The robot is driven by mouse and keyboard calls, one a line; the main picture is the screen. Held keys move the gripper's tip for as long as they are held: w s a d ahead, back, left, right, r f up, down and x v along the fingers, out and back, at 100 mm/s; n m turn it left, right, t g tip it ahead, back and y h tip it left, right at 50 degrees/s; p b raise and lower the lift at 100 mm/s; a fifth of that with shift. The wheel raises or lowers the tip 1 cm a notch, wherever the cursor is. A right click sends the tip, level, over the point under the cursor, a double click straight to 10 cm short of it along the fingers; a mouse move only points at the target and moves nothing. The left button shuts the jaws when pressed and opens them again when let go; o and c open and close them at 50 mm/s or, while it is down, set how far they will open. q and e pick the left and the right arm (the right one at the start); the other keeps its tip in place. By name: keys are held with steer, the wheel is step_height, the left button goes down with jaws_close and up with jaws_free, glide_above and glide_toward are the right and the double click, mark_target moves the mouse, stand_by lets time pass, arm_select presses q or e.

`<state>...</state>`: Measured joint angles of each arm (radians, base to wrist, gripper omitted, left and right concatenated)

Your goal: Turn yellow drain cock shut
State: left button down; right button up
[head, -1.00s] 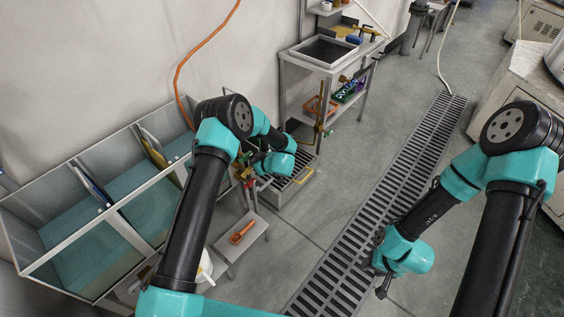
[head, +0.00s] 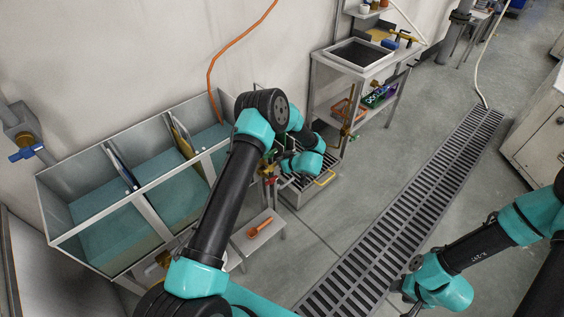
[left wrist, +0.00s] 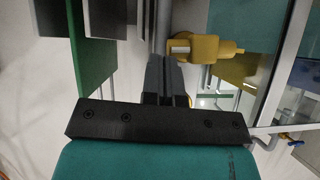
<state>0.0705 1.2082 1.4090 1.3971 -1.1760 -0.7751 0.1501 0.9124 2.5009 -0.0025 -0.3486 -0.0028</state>
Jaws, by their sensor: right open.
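The yellow cock (left wrist: 200,48) shows in the left wrist view, just right of my left fingertips. Its body juts right beside a grey upright bar. My left gripper (left wrist: 167,62) has its two dark fingers close together, and I see nothing clearly between them. The fingertips look very near the cock; I cannot tell if they touch it. In the head view my left arm reaches to the right end of the tank, and its wrist hides most of the fittings there. My right gripper (head: 404,296) is open and empty, low over the floor grating.
A glass tank (head: 140,215) with several water-filled bays stands along the wall. A small stool (head: 256,238) holds an orange tool (head: 260,227). A grey bin (head: 312,190) stands behind my left wrist. A blue-handled valve (head: 27,154) is on the wall. The floor grating (head: 410,210) is clear.

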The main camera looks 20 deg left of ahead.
arm_select(q)
steer(key=shift+r, duration=0.1)
steer(key=v, duration=1)
steer(key=c, duration=1.8)
jaws_free()
steer(key=shift+w+d, duration=0.1)
